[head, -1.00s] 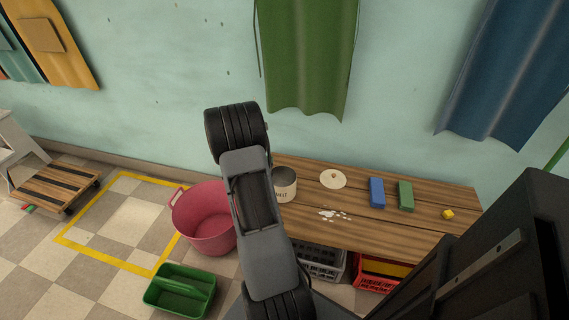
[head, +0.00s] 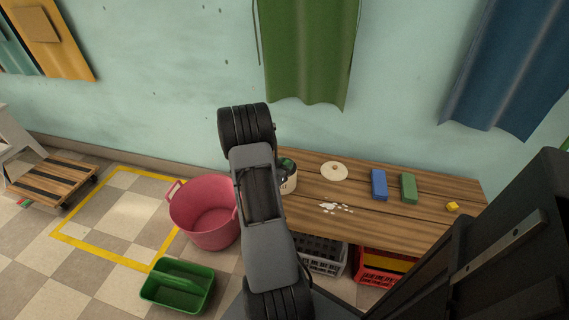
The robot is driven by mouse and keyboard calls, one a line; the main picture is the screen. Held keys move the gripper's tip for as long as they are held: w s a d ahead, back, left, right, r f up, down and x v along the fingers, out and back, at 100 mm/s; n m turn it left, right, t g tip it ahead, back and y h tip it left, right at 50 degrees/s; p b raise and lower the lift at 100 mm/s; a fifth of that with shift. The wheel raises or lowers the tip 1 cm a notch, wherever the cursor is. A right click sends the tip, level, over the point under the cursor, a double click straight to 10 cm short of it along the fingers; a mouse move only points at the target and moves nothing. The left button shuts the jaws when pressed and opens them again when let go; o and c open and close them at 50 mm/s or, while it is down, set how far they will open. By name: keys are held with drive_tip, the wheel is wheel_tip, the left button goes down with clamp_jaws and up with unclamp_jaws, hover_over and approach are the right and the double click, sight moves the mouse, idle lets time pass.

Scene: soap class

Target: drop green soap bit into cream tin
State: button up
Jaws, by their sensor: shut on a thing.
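The cream tin (head: 290,186) stands at the left end of the wooden bench, partly hidden behind my arm. My gripper (head: 285,172) shows as a small dark shape at the tin's mouth, mostly hidden by my arm. It is shut on the green soap bit (head: 287,162), a small dark green patch over the tin's rim. I cannot tell whether the bit is above the rim or partly inside.
The wooden bench (head: 405,235) also holds a white lid (head: 334,171), white crumbs (head: 335,208), a blue block (head: 379,185), a green block (head: 408,188) and a yellow piece (head: 452,206). A pink tub (head: 205,215) and green caddy (head: 178,287) stand on the floor.

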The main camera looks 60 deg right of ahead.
drive_tip(key=shift+f, duration=0.45)
drive_tip(key=o, duration=1)
drive_tip(key=shift+c, duration=0.2)
drive_tip(key=p+v, duration=0.2)
drive_tip(key=v, duration=1.1)
drive_tip(key=shift+a+p, duration=0.35)
drive_tip(key=shift+a, duration=0.05)
drive_tip(key=shift+r, duration=0.1)
